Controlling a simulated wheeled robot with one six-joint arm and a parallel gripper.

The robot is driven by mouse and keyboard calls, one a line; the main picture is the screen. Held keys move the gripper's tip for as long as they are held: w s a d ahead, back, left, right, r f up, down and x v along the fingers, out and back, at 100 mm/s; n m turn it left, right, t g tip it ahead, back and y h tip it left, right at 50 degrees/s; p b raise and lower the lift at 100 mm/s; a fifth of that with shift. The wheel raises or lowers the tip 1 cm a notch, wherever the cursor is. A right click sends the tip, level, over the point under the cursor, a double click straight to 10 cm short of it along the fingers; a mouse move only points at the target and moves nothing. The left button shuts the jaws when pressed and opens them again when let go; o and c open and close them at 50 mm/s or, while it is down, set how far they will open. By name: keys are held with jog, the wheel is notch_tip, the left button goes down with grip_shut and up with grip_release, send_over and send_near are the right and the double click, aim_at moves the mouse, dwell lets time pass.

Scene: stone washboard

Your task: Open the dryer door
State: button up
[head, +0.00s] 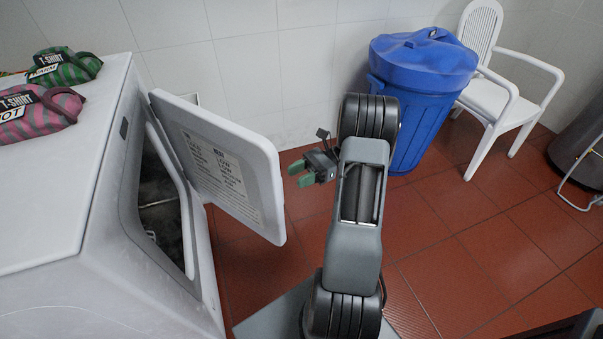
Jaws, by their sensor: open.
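The white dryer (60,185) stands at the left. Its door (222,160) is swung well out from the front, hinged at the far side, with printed text on the face toward me. The dark opening (160,205) into the drum is partly visible. My gripper (300,174), with green fingertips, is open and empty. In the picture it is just right of the door's free edge, with a small gap showing between them. Its depth relative to the door is hard to tell.
Bagged T-shirts (62,68) lie on top of the dryer. A blue lidded bin (420,90) stands behind my arm, beside a white plastic chair (500,95). A dark grey cylinder (585,140) stands at the right edge. The red tiled floor (480,240) is clear at right.

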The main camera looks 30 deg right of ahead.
jog(key=shift+s+a+r, duration=0.2)
jog(key=shift+s+r, duration=0.05)
jog(key=shift+s, duration=0.2)
jog(key=shift+s+a+r, duration=0.15)
jog(key=shift+s+r, duration=0.05)
jog(key=shift+s, duration=0.25)
